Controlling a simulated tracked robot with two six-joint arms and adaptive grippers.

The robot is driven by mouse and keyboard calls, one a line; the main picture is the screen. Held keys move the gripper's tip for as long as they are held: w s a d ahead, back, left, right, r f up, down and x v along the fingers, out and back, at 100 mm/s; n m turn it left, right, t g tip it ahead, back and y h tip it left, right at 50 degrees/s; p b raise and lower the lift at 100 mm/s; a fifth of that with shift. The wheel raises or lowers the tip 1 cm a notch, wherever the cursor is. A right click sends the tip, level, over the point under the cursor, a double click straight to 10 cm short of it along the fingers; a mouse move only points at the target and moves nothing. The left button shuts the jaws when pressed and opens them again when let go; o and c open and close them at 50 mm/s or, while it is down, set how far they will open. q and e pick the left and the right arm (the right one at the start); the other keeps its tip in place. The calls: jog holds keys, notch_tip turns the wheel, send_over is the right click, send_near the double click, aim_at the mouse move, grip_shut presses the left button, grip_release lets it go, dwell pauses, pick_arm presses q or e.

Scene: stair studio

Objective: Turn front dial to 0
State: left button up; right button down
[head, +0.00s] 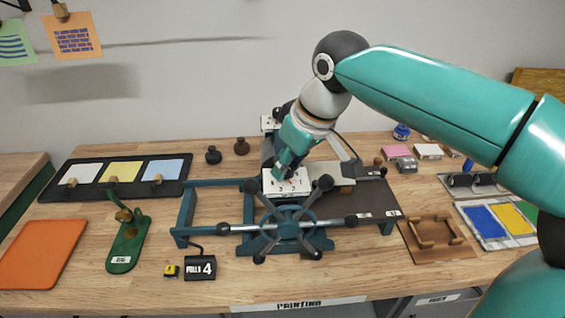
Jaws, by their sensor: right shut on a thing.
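The front dial (289,189) is a white numbered plate on top of the press, just behind the spoked wheel. Digits such as 2, 3 and 1 show on it. My right gripper (283,173) comes down from the upper right, with its fingers low over the plate. It is shut on the dial's knob, which the fingers mostly hide, so I cannot read its setting. A second white plate (268,123) shows farther back on the press, partly hidden by my arm. My left gripper is not in view.
The press's wheel (288,229) has several dark-knobbed spokes close in front of the dial. A green stand (126,246), orange board (43,254) and "PULLS 4" block (201,268) stand to the left. A wooden frame (434,242) lies right. The bench front is fairly clear.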

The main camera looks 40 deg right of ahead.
jog(key=n, duration=0.2)
jog(key=n+y+p, duration=0.1)
jog(key=n, duration=0.1)
jog(key=shift+w+d+r+n+y, duration=0.15)
jog(key=shift+w+d+n+y, duration=0.05)
jog(key=shift+n+y, duration=0.1)
jog(key=n+g+y+p, duration=0.1)
jog(key=n, duration=0.3)
jog(key=shift+n+g, duration=0.3)
jog(key=shift+g, duration=0.1)
jog(key=n+p, duration=0.1)
jog(key=n, duration=0.1)
jog(key=n+g+y+p, duration=0.1)
jog(key=n, duration=0.1)
jog(key=shift+w+n+g+p, duration=0.15)
jog(key=shift+n+g+p, duration=0.15)
jog(key=n+g+p, duration=0.1)
jog(key=n, duration=0.1)
jog(key=n+p, duration=0.1)
jog(key=n, duration=0.1)
jog(key=shift+w+n+g, duration=0.1)
jog(key=shift+n+g, duration=0.3)
jog(key=c, duration=1.2)
grip_release()
jog(key=o, duration=0.3)
jog(key=shift+w+f, duration=0.1)
jog(key=shift+f, duration=0.1)
jog(key=shift+o, duration=0.2)
